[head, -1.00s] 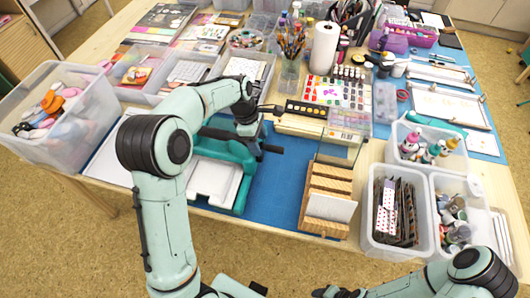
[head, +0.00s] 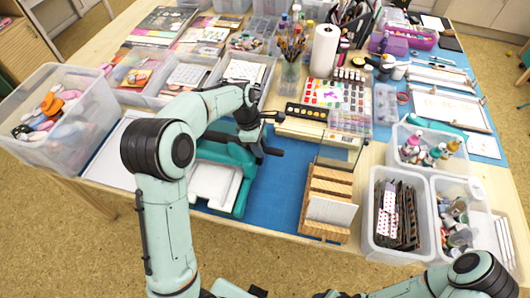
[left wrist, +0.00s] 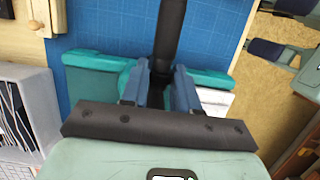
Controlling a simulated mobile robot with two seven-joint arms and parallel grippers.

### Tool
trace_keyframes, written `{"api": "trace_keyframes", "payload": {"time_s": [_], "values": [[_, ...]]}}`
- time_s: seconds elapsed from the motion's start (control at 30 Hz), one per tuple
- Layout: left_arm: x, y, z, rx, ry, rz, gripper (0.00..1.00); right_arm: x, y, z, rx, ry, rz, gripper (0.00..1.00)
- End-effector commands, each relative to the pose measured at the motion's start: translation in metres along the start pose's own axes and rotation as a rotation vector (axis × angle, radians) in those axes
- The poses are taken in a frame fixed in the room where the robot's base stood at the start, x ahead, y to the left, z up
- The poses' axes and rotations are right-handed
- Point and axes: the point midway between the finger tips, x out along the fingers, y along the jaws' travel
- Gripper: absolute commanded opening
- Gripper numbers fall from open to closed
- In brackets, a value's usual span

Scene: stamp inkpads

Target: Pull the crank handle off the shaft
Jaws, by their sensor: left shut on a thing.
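The teal press (head: 240,165) with its white bed (head: 215,186) stands on the blue mat. My left gripper (head: 256,146) is at the press's right side, shut on the black crank handle (head: 273,151). In the left wrist view the dark bar of the handle (left wrist: 171,30) runs up from between the blue fingers (left wrist: 160,88), with the teal press (left wrist: 95,70) behind. The shaft is hidden by the gripper, and I cannot tell whether the handle is still on it. My right gripper is out of view.
A wooden rack (head: 326,190) holding a pale card stands to the right on the blue mat (head: 275,195). Clear bins (head: 65,115) stand at the left. Bare mat separates press and rack.

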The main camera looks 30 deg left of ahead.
Motion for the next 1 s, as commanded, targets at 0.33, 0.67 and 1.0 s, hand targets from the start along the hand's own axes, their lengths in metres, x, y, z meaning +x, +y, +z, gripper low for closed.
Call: {"api": "trace_keyframes", "payload": {"time_s": [0.33, 0.67, 1.0], "values": [[0.003, 0.0, 0.014, 0.005, -0.007, -0.002, 0.0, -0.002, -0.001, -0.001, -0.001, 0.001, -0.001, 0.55], [0.005, 0.0, 0.02, 0.003, -0.003, -0.001, 0.0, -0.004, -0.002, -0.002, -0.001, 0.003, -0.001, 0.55], [0.005, 0.0, 0.024, 0.002, -0.002, -0.001, 0.0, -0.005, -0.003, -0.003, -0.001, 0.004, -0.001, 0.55]]}}
